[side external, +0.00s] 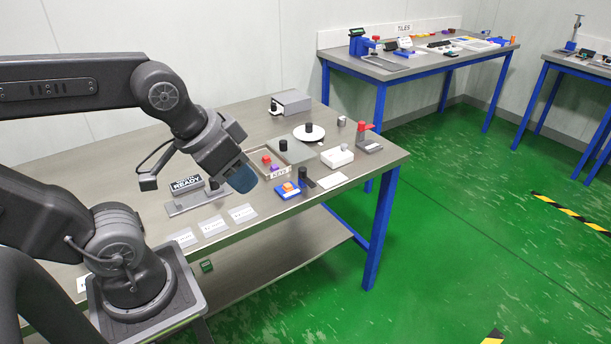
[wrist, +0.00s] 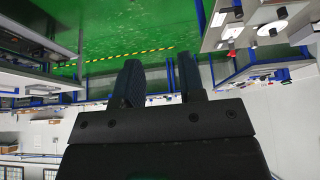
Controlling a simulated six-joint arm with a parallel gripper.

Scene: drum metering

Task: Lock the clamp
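A small fixture with a red handle on a grey base (side external: 369,145) stands near the right end of the steel table; it looks like the clamp, with the red handle upright. It is too small to tell whether it is locked. My gripper (side external: 242,179) hangs above the table's front middle, to the left of the clamp and well apart from it. In the wrist view my gripper (wrist: 158,82) has its two dark fingers spread with nothing between them.
A blue fixture with an orange block (side external: 288,190) and a tray of coloured blocks (side external: 267,163) are near my gripper. A white block with a knob (side external: 337,157) and a white disc (side external: 308,133) stand between it and the clamp. A READY sign (side external: 187,184) stands left.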

